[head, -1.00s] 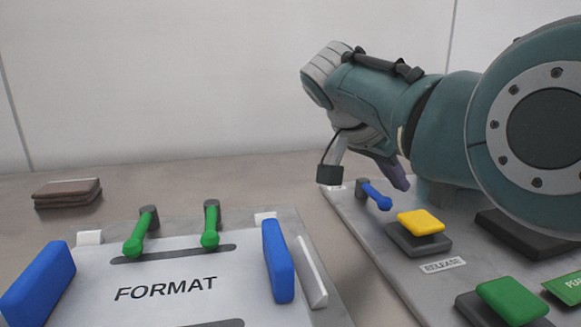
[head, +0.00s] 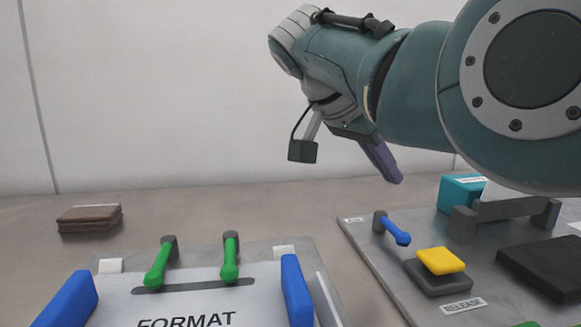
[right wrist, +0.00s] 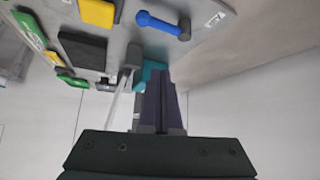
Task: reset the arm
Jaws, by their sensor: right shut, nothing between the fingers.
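My right gripper (head: 382,163) hangs above the back of the right-hand panel in the head view, its purple fingers pointing down. In the right wrist view its fingers (right wrist: 166,100) lie together, shut with nothing between them. The fingers are apart from the panel. A blue lever (head: 392,229) stands on the panel below the gripper; it also shows in the right wrist view (right wrist: 160,22). A yellow button (head: 440,261) on a dark base sits in front of the lever, by a RELEASE label. My left gripper is not in view.
A FORMAT panel (head: 262,292) with two green levers (head: 231,258) and blue side blocks (head: 297,290) stands at the left. A teal block (head: 458,190) and a dark pad (head: 545,266) are on the right panel (head: 370,252). Brown slabs (head: 90,218) lie at the far left.

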